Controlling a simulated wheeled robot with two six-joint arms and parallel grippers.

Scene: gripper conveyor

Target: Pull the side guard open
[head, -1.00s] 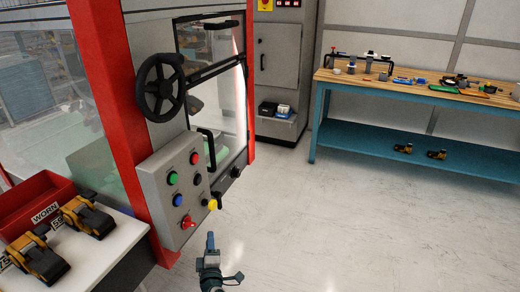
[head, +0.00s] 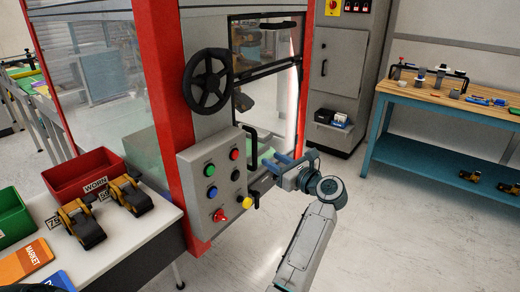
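The side guard (head: 291,104) is a clear panel in a grey and red frame on the machine's side, and it looks shut.
A black handwheel (head: 208,80) and a control box (head: 215,180) with coloured buttons stick out left of the guard. A white table (head: 130,238) with a red bin (head: 82,172) stands at left. A workbench (head: 440,100) is at right. Open floor lies between.

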